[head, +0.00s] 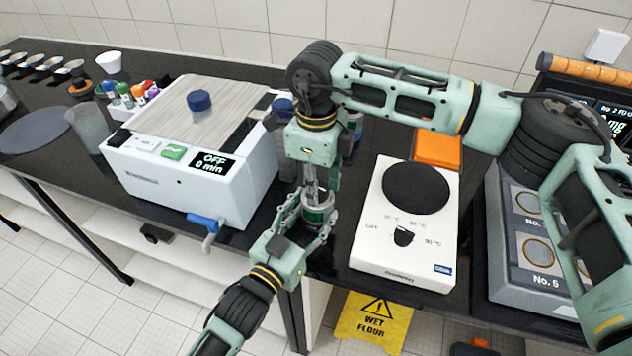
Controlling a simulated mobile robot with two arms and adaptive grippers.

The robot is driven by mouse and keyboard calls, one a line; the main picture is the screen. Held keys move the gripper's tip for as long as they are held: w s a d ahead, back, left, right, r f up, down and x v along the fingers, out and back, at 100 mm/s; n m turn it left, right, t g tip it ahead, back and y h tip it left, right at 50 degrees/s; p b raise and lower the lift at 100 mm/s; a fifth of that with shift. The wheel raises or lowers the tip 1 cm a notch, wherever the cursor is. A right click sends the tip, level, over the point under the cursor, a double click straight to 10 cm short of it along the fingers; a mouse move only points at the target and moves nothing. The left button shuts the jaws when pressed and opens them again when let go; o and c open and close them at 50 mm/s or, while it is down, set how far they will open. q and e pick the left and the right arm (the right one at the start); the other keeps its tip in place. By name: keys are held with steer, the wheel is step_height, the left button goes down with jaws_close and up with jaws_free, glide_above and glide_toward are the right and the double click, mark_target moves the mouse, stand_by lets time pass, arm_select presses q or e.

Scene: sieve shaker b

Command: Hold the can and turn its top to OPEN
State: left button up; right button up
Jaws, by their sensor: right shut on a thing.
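The can (318,214), small and green with a pale band, is upright near the front edge of the dark bench, between my two grippers. My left gripper (308,222) comes from the lower left, its fingers on both sides of the can's body, and looks shut on it. My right gripper (314,188) points straight down from above and is shut on the can's top. The fingers hide most of the top, so its marking and how far it is turned cannot be read.
A white shaker box (190,190) reading OFF, with a blue-handled crank (206,222), stands to the left. A white hotplate (405,225) with a black knob is close on the right. A grey sieve rack (535,250) is farther right. A yellow wet-floor sign (372,322) is below.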

steer(key=shift+s+a+r+n, duration=0.1)
steer(key=shift+s+a+n, duration=0.05)
steer(key=shift+n, duration=0.5)
steer(key=shift+s+a+n, duration=0.1)
steer(key=shift+a+n, duration=0.05)
steer(key=shift+n, duration=0.5)
steer(key=o, duration=1)
steer(key=shift+d, duration=0.1)
steer(key=shift+o, duration=0.2)
steer(key=shift+w, duration=0.1)
steer(key=shift+d, duration=0.1)
steer(key=shift+r, duration=0.25)
step_height(320, 180, up, 11)
steer(key=shift+r, duration=0.2)
